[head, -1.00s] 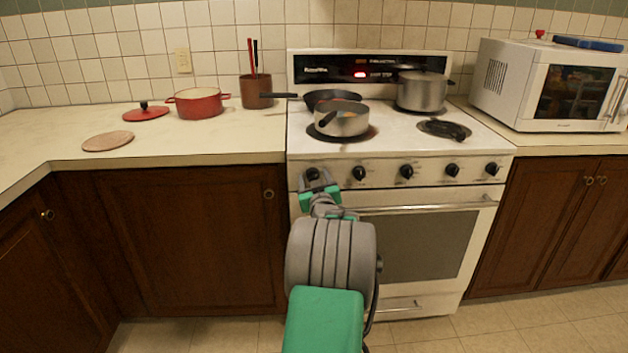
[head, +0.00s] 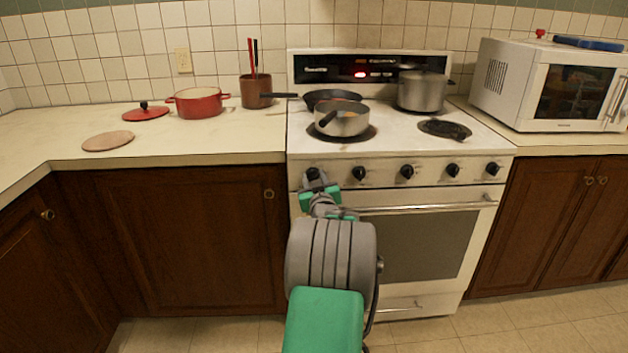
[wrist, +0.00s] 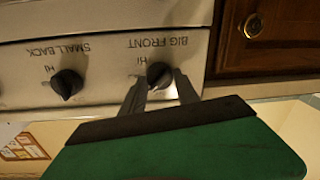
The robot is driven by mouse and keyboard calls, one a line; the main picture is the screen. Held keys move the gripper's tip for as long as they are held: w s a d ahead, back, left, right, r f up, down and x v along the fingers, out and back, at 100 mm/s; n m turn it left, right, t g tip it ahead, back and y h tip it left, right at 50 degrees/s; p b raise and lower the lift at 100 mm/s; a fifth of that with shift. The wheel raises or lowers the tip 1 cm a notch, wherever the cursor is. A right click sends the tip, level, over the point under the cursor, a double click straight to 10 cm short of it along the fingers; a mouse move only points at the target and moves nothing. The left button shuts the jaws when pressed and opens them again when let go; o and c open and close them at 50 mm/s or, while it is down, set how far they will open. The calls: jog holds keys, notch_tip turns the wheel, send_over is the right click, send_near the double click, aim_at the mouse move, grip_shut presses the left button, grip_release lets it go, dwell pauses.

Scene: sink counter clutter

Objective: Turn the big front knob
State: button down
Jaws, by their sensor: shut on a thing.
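The big front knob (head: 312,173) is the leftmost black knob on the stove's front panel. In the wrist view the knob (wrist: 158,73) sits under the upside-down label "BIG FRONT", with "HI" beside it. My gripper (head: 318,182) is at the knob, and in the wrist view its two fingers (wrist: 160,88) lie on either side of it, shut on it. The fingers hide part of the knob's sides. The small back knob (wrist: 67,84) is beside it, and shows in the head view (head: 359,173) just right of my gripper.
More black knobs (head: 407,171) run along the panel to the right. The oven handle (head: 430,208) sticks out below them. A saucepan (head: 342,121) stands on the front left burner, with a black pan (head: 333,97) and a pot (head: 421,92) behind.

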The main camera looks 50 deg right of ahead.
jog(key=shift+f+m+b, duration=0.1)
jog(key=shift+m+b, duration=0.2)
jog(key=shift+m, duration=0.1)
jog(key=shift+f+m+b, duration=0.1)
jog(key=shift+m+b, duration=0.4)
jog(key=shift+m, duration=0.1)
jog(key=m+b, duration=0.1)
jog(key=m, duration=0.1)
jog(key=shift+m+b, duration=0.3)
jog(key=m+b, duration=0.1)
jog(key=m, duration=0.4)
jog(key=shift+s+h+b, duration=0.1)
jog(key=shift+h+b, duration=0.25)
jog(key=shift+h, duration=0.05)
jog(key=shift+m, duration=0.3)
jog(key=c, duration=0.9)
grip_release()
